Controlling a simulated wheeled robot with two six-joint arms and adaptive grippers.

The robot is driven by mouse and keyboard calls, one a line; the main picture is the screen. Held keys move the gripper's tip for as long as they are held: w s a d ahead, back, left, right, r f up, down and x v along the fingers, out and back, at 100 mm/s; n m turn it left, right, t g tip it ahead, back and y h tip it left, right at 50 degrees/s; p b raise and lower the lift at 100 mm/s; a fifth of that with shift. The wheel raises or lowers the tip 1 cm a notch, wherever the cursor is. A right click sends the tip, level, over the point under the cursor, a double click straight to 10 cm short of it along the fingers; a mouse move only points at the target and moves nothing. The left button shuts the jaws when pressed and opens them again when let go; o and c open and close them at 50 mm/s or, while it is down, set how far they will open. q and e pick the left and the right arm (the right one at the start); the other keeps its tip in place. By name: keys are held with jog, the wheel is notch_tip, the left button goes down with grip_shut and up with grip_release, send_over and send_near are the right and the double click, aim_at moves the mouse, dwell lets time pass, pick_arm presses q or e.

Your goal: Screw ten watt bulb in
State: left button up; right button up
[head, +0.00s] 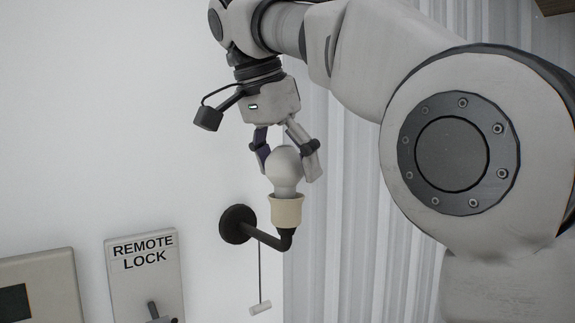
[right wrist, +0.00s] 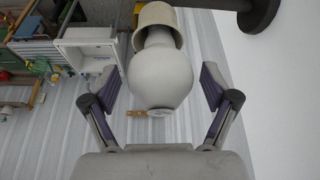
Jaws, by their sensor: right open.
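A white bulb (head: 285,170) stands upright with its base in the cream socket (head: 287,211) of a dark wall lamp arm (head: 262,236). How far the base is threaded in is hidden. My right gripper (head: 287,165) points down over the bulb from above, its fingers on either side of the globe. In the right wrist view the bulb (right wrist: 160,77) sits between the open fingers, with a gap on each side, and its neck runs into the socket (right wrist: 158,17). My left gripper is not in view.
A pull cord with a small white handle (head: 261,308) hangs below the lamp arm. A "REMOTE LOCK" panel (head: 146,270) with a lever is on the wall at lower left, beside another panel (head: 52,282). Corrugated metal wall (head: 345,240) lies to the right.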

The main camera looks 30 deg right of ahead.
jog(key=shift+n+t, duration=0.4)
jog(key=shift+n, duration=0.6)
jog(key=shift+w+f+n+b, duration=0.1)
jog(key=shift+f+n+b, duration=0.2)
jog(key=shift+n+b, duration=0.4)
jog(key=shift+s+r+n+t+y+b, duration=0.1)
jog(key=shift+s+n+t+y+b, duration=0.1)
jog(key=shift+n+t+y+b, duration=0.45)
jog(key=shift+w+r+n+b, duration=0.1)
jog(key=shift+w+n+b, duration=0.05)
jog(key=shift+n+b, duration=0.45)
jog(key=shift+w+r, duration=0.1)
jog(key=c, duration=0.9)
jog(key=shift+s, duration=0.2)
